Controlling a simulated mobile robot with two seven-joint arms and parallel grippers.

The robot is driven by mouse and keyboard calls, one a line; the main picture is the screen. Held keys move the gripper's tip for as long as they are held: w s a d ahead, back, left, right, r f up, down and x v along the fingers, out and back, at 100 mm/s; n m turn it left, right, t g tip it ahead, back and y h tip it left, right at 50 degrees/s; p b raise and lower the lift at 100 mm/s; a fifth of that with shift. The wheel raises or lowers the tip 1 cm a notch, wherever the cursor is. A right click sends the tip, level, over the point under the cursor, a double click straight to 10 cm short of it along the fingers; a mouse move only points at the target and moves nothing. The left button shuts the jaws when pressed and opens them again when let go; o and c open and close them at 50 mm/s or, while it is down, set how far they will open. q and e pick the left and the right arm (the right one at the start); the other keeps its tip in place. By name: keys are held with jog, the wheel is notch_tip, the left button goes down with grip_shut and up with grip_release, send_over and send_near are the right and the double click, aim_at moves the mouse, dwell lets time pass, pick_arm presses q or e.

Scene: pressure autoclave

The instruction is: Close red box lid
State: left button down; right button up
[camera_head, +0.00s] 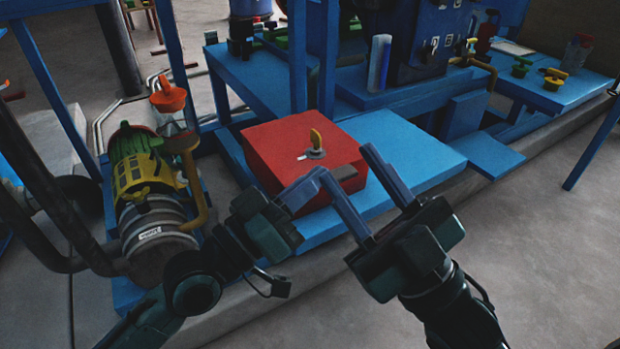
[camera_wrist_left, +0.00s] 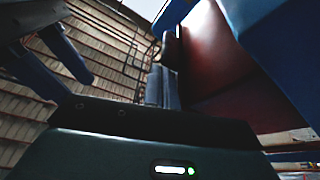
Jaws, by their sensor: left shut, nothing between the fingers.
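The red box (camera_head: 275,143) sits on the blue platform in the middle of the head view. Its red top looks flat and level; I cannot tell whether a gap remains along the lid's edge. A yellow handle (camera_head: 316,139) stands on the top. My left gripper (camera_head: 318,176) is shut and empty at the box's near side; whether it touches the box is unclear. Its fingers also show in the left wrist view (camera_wrist_left: 164,86), beside a dark red surface (camera_wrist_left: 213,52). My right gripper (camera_head: 346,163) is open, with its fingers near the box's front right corner. The arms hide part of the near side.
The blue platform (camera_head: 405,150) is bare to the right of the box. A yellow and green pump (camera_head: 140,172) stands close on the left. Blue frame posts (camera_head: 298,60) rise behind. A blue machine (camera_head: 420,45) stands at the back. The floor (camera_head: 540,240) at right is clear.

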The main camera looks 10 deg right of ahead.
pick_arm(q)
jog(key=shift+s+d+f, duration=0.1)
jog(key=shift+f, duration=0.4)
pick_arm(e)
jog(key=shift+s+r+n, duration=0.1)
jog(key=shift+r+n, duration=0.1)
jog(key=shift+n, duration=0.1)
pick_arm(q)
jog(key=shift+r, duration=0.1)
pick_arm(e)
jog(key=shift+r, duration=0.1)
